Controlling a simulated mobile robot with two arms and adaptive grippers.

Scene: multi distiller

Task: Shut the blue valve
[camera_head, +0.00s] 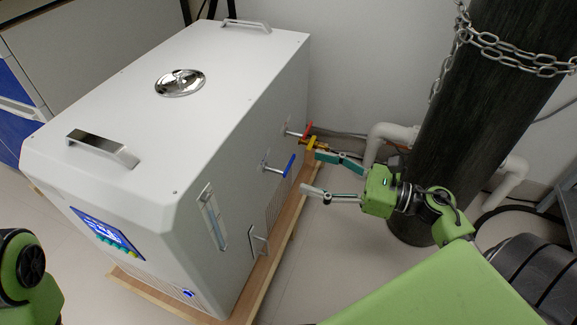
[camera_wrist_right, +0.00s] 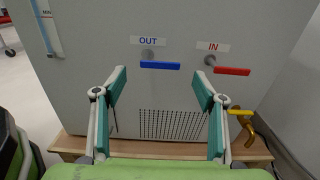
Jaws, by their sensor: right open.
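The blue valve (camera_head: 290,166) is on the side of the white distiller box, on a short metal stem. In the right wrist view the blue valve (camera_wrist_right: 160,65) lies under the "OUT" label, its handle roughly level and pointing right from the stem. My right gripper (camera_head: 312,172) is open and empty, facing that side panel, with its fingers apart from the handle. In the wrist view the handle appears between and just beyond the fingertips of my right gripper (camera_wrist_right: 160,80). My left gripper is out of view; only part of my left arm shows at the lower left.
A red valve (camera_wrist_right: 232,71) under "IN" sits right of the blue one, also roughly level. A yellow-handled tap (camera_wrist_right: 241,112) is low at the right. A wooden base (camera_head: 262,271) runs beneath the box. A dark chained cylinder (camera_head: 480,110) and white pipes (camera_head: 388,134) stand behind my right arm.

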